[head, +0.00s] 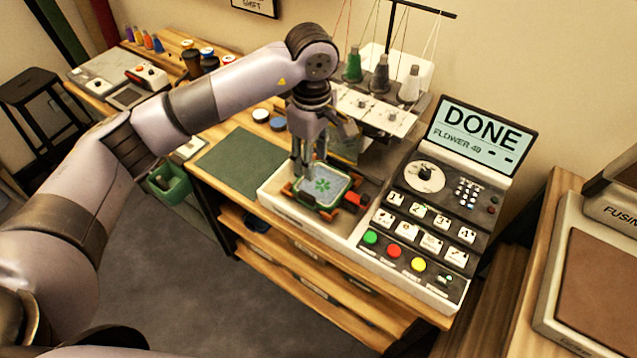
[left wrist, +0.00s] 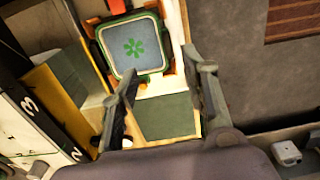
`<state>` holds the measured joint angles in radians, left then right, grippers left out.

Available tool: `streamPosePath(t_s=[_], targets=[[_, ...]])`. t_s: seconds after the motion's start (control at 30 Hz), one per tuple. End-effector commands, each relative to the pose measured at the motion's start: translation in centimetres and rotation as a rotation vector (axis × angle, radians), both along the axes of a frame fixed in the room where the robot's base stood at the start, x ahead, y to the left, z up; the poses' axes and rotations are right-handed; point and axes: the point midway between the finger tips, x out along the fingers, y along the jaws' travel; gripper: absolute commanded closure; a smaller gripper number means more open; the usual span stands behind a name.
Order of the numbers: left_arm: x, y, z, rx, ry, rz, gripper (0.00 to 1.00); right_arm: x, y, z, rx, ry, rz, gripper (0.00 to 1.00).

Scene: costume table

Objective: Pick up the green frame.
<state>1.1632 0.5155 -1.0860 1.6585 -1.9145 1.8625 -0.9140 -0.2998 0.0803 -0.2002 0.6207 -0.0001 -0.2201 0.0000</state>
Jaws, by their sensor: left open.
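The green frame (head: 347,193) lies flat on the bed of the embroidery machine (head: 278,205). It holds pale cloth with a green flower, inside an orange-brown holder. The frame also shows at the top of the left wrist view (left wrist: 164,47). My left gripper (head: 306,168) points down above the frame's far left part in the head view, with its fingers apart. In the left wrist view, the fingers (left wrist: 162,78) are open with nothing held between them; I cannot tell the exact height gap. My right gripper is not in view.
The machine's control panel (head: 430,215) stands right of the frame, its screen (head: 482,135) reading "DONE". Thread spools (head: 379,75) and the sewing head stand close behind my gripper. A green mat (head: 240,162) lies clear at left. A press (head: 600,270) stands at far right.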

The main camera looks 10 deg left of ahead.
Motion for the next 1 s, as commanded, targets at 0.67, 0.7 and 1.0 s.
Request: streamPosePath(t_s=[0.67,0.7,1.0], targets=[[-0.5,0.7,-9.2,-0.002,0.006,0.002,0.59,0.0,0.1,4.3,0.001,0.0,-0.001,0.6],[-0.6,0.9,-9.8,-0.002,0.006,0.004,0.59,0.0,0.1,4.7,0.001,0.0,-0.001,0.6],[-0.5,1.0,-12.9,-0.004,0.0,0.0,0.59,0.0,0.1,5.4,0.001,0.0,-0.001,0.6]])
